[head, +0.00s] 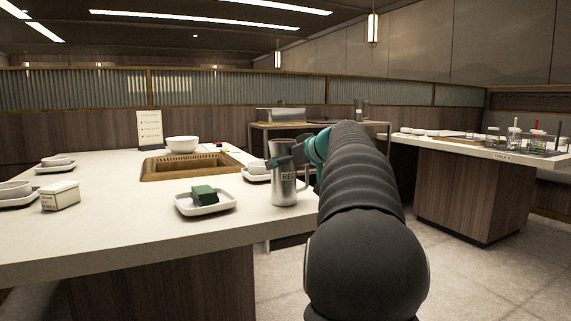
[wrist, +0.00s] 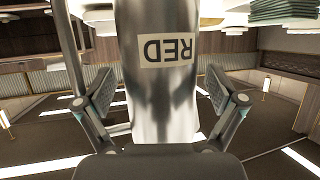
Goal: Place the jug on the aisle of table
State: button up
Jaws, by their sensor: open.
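The jug (head: 285,185), a shiny metal one labelled RED, stands upright at the right corner of the near pale table (head: 110,238). It fills the middle of the wrist view (wrist: 165,95), which is upside down. My gripper (head: 297,155) is at the jug's upper part, partly hidden by my arm in the head view. In the wrist view my gripper's fingers (wrist: 157,92) are open on either side of the jug, with gaps between pads and jug.
A white dish (head: 206,208) with a green block is left of the jug. A wicker tray (head: 187,167), a white bowl (head: 181,143) and a white box (head: 61,196) share the table. A second table (head: 450,150) with bottles stands right, across open floor (head: 480,275).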

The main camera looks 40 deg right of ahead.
jog(key=v, duration=1.2)
jog(key=shift+r, duration=0.15)
jog(key=s+a+f+g, duration=0.1)
jog(key=a+f+g, duration=0.1)
jog(key=a+f, duration=0.45)
jog(key=s+a+f+g+y, duration=0.1)
jog(key=a+f, duration=0.2)
jog(key=a, duration=0.7)
jog(key=s+a+f+g, duration=0.15)
jog(key=a+f, duration=0.25)
jog(key=a, duration=0.4)
jog(key=s+a+f+g, duration=0.1)
jog(key=s+a+f, duration=0.5)
jog(key=f, duration=0.3)
jog(key=s+a+f+g+h, duration=0.1)
jog(key=s+a+f+g, duration=0.1)
jog(key=s+a+f, duration=0.4)
jog(key=s+f, duration=0.3)
jog(key=shift+s+a+f, duration=0.15)
jog(key=shift+s+f, duration=0.1)
jog(key=shift+f, duration=0.1)
jog(key=shift+g, duration=0.25)
notch_tip(320, 180, up, 8)
jog(key=p, duration=0.8)
jog(key=shift+r, duration=0.15)
